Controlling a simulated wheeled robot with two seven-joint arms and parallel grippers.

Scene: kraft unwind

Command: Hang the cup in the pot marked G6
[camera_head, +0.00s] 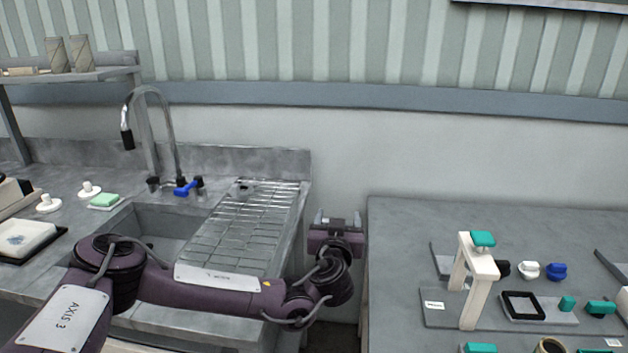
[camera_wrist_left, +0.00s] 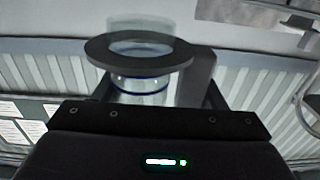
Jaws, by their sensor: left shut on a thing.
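In the left wrist view a clear glass cup (camera_wrist_left: 142,84) with a blue band sits through a flat dark ring (camera_wrist_left: 100,52). My left gripper (camera_head: 338,222) is shut on the cup, between the sink counter and the right-hand table in the head view. The wrist view shows the gripper's dark fingers (camera_wrist_left: 158,98) on both sides of the cup, partly hidden by the gripper body. In the head view the cup cannot be made out clearly. No pot marked G6 can be read. My right gripper is out of view.
The grey table (camera_head: 410,230) at the right holds a cream stand (camera_head: 479,270), a black square frame (camera_head: 523,306) and several small teal, white and blue parts. A tan-rimmed round container (camera_head: 549,346) is cut off below. The sink's wire rack (camera_head: 235,235) lies left. The table's left part is clear.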

